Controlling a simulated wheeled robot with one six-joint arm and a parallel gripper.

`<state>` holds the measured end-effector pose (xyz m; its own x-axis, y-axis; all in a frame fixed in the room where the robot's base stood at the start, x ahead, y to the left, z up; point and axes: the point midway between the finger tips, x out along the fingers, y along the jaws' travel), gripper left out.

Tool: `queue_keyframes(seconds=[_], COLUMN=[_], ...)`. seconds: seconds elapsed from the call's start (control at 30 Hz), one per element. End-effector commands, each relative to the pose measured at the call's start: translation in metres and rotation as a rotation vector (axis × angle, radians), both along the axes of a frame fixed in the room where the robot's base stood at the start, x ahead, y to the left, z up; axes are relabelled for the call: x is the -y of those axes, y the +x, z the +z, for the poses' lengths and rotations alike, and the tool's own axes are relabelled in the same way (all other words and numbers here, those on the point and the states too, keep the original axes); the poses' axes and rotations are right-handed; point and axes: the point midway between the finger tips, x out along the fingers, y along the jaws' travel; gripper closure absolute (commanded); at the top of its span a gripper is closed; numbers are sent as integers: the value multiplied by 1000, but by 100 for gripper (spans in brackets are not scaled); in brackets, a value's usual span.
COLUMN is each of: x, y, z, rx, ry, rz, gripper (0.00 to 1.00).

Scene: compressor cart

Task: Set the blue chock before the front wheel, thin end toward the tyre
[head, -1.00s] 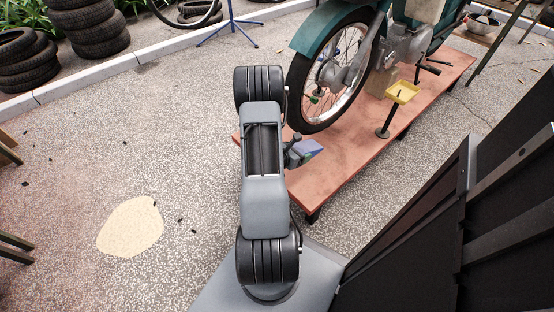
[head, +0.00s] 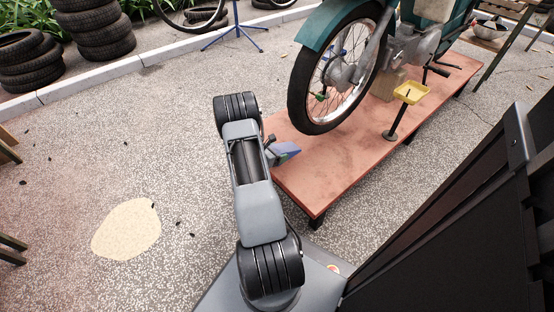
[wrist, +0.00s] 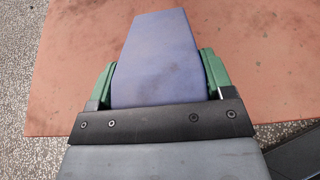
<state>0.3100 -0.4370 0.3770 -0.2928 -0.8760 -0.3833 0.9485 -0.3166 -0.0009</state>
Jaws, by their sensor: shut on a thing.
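The blue chock (head: 288,149) is in my gripper, above the near left part of the reddish platform. In the wrist view the chock (wrist: 160,55) lies between the two green fingers of my gripper (wrist: 159,78), its narrower-looking end pointing away from me. My gripper (head: 274,150) is shut on it; the arm partly hides it in the head view. The front wheel (head: 335,70) of the teal motorbike stands on the platform, up and to the right of the chock and apart from it. The wheel is not in the wrist view.
The reddish platform (head: 345,165) has bare surface in front of the wheel. A yellow tray on a black stand (head: 411,93) stands on its right part. Stacked tyres (head: 100,30) and a blue stand (head: 232,30) are at the back. A dark panelled structure (head: 460,220) fills the lower right.

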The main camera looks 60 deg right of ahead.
Motion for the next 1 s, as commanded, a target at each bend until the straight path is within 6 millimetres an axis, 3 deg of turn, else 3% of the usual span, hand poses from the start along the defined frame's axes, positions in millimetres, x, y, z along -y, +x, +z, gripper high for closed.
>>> queue_keyframes(seconds=[0.1,0.2,0.63,0.67,0.9,1.0], x=[0,0,0,0,0,0], y=[1,1,1,0,0,0], z=[-22,-32,-35,-35,-34,-34], rx=[-1,1,1,0,0,0], ry=[-1,-2,-2,0,0,0], rz=[0,1,1,1,1,1], gripper=[63,63,63,24,1,0])
